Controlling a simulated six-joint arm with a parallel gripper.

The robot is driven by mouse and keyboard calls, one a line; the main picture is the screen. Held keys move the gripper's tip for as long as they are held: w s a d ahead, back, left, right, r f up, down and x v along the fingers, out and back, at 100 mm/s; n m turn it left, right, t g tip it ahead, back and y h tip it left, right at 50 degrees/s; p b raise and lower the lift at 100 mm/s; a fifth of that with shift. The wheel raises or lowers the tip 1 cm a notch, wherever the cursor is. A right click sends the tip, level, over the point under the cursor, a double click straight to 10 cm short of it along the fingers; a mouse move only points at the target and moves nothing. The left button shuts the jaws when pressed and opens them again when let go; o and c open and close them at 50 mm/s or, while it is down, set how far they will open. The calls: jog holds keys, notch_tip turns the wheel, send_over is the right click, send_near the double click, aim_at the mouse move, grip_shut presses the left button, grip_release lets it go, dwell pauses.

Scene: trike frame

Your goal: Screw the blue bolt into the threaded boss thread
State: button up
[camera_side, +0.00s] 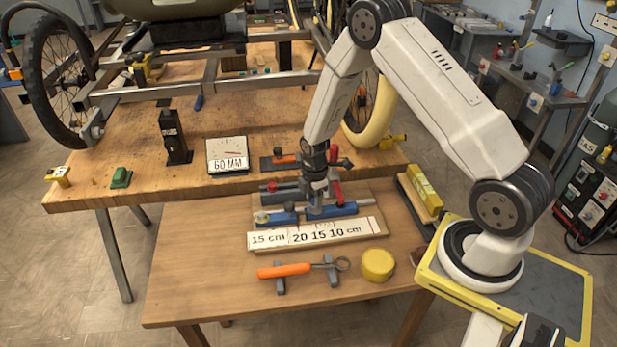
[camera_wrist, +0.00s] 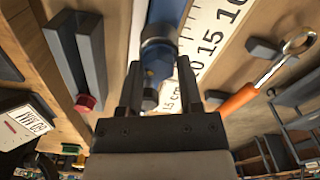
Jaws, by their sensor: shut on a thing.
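My gripper (camera_side: 316,198) points down over the small fixture on the lower wooden table. In the wrist view, the gripper (camera_wrist: 160,70) has its two dark fingers on either side of a blue hex piece, which looks like the blue bolt (camera_wrist: 158,60). The gripper is shut on it. A dark collar (camera_wrist: 158,42) sits just beyond the blue piece, in line with a blue bar (camera_wrist: 168,12). I cannot tell whether this collar is the threaded boss, or how deep any thread is engaged. In the side view, the gripper hides the bolt.
A white ruler board (camera_side: 318,233) lies in front of the fixture. An orange-handled wrench (camera_side: 285,270) rests on grey supports, beside a yellow round block (camera_side: 378,264). A yellow block (camera_side: 424,191) lies at the right edge.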

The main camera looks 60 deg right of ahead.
dwell(0.3)
jog(key=shift+m, duration=0.8)
jog(key=shift+w+m, duration=0.1)
jog(key=shift+m, duration=0.8)
jog(key=shift+d+m, duration=0.1)
jog(key=shift+m, duration=0.7)
jog(key=shift+m, duration=0.3)
jog(key=shift+m, duration=0.6)
